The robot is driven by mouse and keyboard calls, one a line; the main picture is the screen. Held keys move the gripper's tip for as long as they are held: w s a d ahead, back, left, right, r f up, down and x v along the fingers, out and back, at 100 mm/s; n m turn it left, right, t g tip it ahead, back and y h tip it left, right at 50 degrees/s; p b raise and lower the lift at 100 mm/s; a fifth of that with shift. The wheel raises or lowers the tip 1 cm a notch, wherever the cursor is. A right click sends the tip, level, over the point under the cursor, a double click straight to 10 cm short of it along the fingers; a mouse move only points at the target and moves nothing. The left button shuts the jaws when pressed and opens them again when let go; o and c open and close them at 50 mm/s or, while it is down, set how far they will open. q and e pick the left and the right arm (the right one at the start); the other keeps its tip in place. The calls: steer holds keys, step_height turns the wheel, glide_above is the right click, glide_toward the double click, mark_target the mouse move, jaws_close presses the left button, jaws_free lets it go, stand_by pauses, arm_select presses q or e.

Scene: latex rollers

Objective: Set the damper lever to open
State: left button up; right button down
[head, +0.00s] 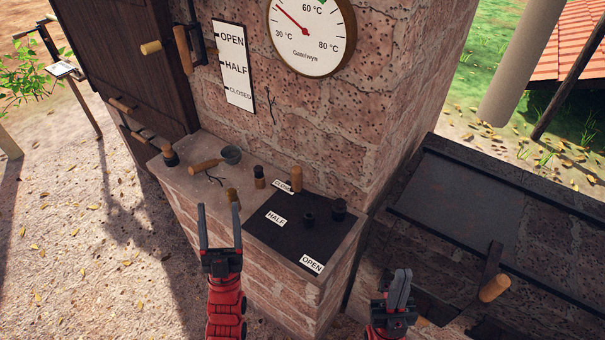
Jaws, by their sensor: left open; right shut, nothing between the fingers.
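A dark plate (268,232) on the brick ledge carries the labels CLOSED, HALF and OPEN. An upright wooden handle (296,178) stands beside its CLOSED label (283,187), away from the OPEN label (312,263). A white wall sign (233,66) also reads OPEN, HALF, CLOSED, with a wooden handle (183,50) on dark metal to its left, near OPEN. I cannot tell for certain which handle is the damper lever. My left gripper (219,208) is open and empty at the ledge's front edge, left of the plate. My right gripper (401,284) is shut and empty, right of the ledge.
Two dark knobs (309,219) stand on the plate side. A wooden-handled ladle (206,166) and several small wooden-and-dark pieces (259,177) occupy the ledge. A round thermometer (311,32) hangs on the wall. A dark-lidded trough (455,205) with a wooden handle (494,288) lies right.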

arm_select(q)
steer(key=w+m+g+p, duration=0.3)
steer(key=w+g+p, duration=0.85)
steer(key=w, duration=1.65)
steer(key=s+d+r+m+g+h+p, duration=0.25)
steer(key=s+d+m+g+p, duration=0.2)
steer(key=g, duration=0.35)
steer(key=s+d+r+m+g+h+p, duration=0.2)
steer(key=s+d+r+m+g+p, duration=0.3)
steer(key=g, duration=0.4)
steer(key=b, duration=0.9)
glide_toward(301, 177)
steer(key=w+f, duration=0.1)
steer(key=shift+y, duration=0.25)
steer(key=p+x, duration=0.3)
steer(key=x, duration=0.5)
steer(key=shift+w+d+p, duration=0.1)
steer(key=shift+d+p, duration=0.05)
steer(key=shift+p, duration=0.25)
steer(key=shift+x, duration=1.15)
steer(key=shift+w+f, duration=0.1)
steer(key=shift+w, duration=0.05)
